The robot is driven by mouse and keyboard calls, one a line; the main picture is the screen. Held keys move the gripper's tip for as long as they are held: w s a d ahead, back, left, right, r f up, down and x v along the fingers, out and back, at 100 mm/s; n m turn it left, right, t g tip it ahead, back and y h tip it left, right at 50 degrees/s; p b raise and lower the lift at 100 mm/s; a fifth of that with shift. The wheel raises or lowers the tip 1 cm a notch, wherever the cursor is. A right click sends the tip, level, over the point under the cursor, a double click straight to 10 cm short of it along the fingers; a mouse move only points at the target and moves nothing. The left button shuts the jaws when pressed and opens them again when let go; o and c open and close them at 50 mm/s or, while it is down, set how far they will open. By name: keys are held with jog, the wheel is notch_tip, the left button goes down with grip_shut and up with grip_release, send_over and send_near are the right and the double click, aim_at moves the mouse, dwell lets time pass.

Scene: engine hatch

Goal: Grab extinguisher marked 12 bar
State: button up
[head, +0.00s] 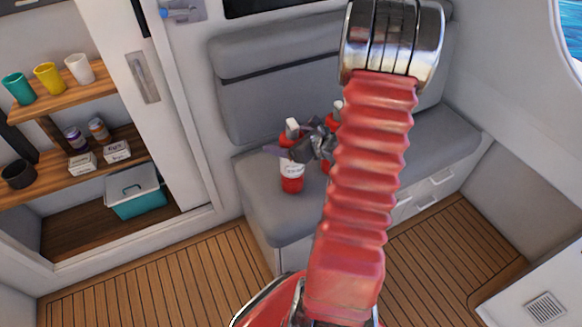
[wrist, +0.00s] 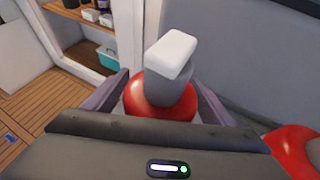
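A red fire extinguisher (head: 291,184) with a white label and white-topped grey head stands upright on the grey seat. The label's writing is too small to read. My gripper (head: 284,147) is at its upper part. In the wrist view its purple fingers (wrist: 157,92) lie on either side of this extinguisher (wrist: 150,105), with small gaps showing, so it looks open around it. A second red extinguisher (wrist: 296,146) stands to the right, cut off by the wrist frame's edge and mostly hidden behind my arm in the head view. Its marking is not visible.
The grey seat (head: 262,210) has a backrest close behind the extinguishers. At left, wooden shelves (head: 62,104) hold cups, jars and small boxes. A teal cooler (head: 136,192) stands below them. The plank floor (head: 170,285) in front is clear.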

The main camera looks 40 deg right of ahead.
grip_shut()
jog(key=shift+r, duration=0.1)
dwell(0.8)
